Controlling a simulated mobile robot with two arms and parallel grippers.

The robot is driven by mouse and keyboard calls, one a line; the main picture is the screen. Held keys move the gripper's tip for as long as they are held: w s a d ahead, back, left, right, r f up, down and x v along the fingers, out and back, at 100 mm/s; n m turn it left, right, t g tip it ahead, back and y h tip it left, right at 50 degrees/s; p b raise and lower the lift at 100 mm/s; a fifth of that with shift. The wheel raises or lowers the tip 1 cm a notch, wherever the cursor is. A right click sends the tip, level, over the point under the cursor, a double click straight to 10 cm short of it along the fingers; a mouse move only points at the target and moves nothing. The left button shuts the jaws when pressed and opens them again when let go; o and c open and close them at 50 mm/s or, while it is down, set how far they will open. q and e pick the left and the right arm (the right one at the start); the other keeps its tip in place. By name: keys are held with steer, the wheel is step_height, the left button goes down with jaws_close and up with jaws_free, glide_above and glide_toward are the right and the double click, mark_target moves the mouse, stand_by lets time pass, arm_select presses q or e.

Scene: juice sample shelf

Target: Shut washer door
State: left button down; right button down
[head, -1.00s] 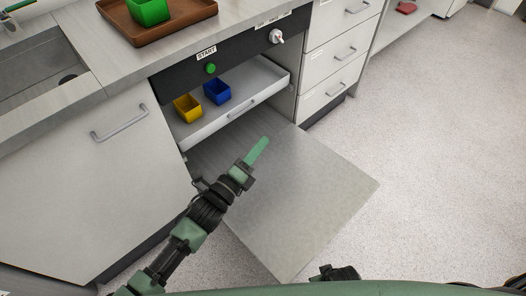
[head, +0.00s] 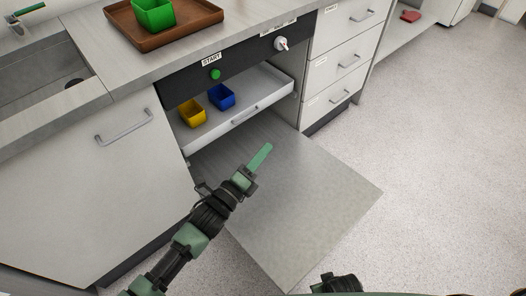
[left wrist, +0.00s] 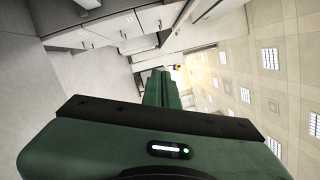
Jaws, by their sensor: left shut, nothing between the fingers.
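The washer door (head: 300,205) is a flat grey panel, folded down and open below the washer front. The washer has a dark control strip with a green START button (head: 215,74) and a white knob (head: 281,43). Its white rack (head: 262,100) holds a yellow cup (head: 192,114) and a blue cup (head: 222,97). My left gripper (head: 260,157) is shut and empty, over the door's inner part in the head view; I cannot tell if it touches. Its shut fingers also show in the left wrist view (left wrist: 162,90). Part of my right arm shows at the bottom edge; its fingers are not visible.
A brown tray (head: 190,33) with a green cup (head: 154,14) stands on the counter above. A closed cabinet door (head: 90,190) is at the left, drawers (head: 338,62) at the right. The floor (head: 430,150) to the right is clear.

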stand_by(0.8)
arm_select(q)
steer(key=s+a+f, duration=0.3)
steer(key=s+a, duration=0.1)
steer(key=s, duration=0.7)
steer(key=s+a+f+n+g+y+p, duration=0.3)
steer(key=a+f+n+y+p, duration=0.1)
steer(key=a+f+n+p, duration=0.3)
steer(key=s+a+f+n+g+y+p, duration=0.3)
steer(key=a+f+n+p, duration=0.4)
steer(key=f, duration=0.3)
steer(key=shift+s+f+n+y, duration=0.2)
steer(key=shift+s+n+y, duration=0.4)
steer(key=shift+n+y, duration=0.3)
steer(key=shift+a, duration=0.15)
